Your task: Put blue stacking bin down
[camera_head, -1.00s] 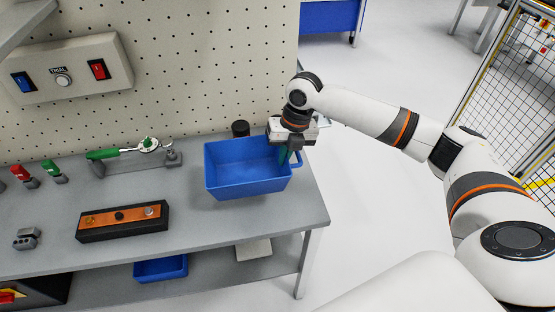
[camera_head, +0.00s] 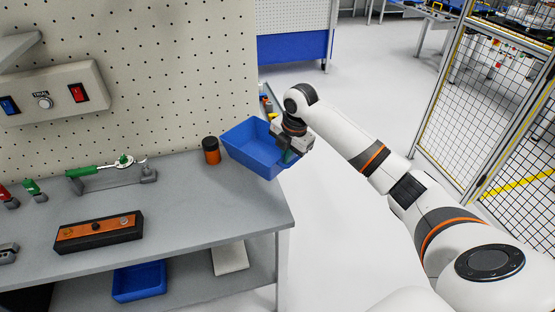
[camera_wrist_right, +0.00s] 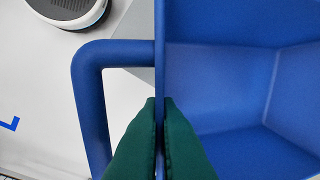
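The blue stacking bin (camera_head: 254,150) is an empty open box, tilted in the head view and hanging at the right end of the grey workbench (camera_head: 190,204), partly past its edge. My right gripper (camera_head: 290,154) is at the bin's right side. In the right wrist view its green fingers (camera_wrist_right: 160,128) are shut on the bin's side wall (camera_wrist_right: 160,60), one finger inside and one outside, next to the blue side handle (camera_wrist_right: 90,95). My left gripper is in neither view.
A black and orange jar (camera_head: 211,150) stands on the bench just left of the bin. An orange-topped box (camera_head: 98,231) and a green-handled clamp (camera_head: 110,170) lie further left. Another blue bin (camera_head: 139,281) sits on the lower shelf. Open floor lies to the right.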

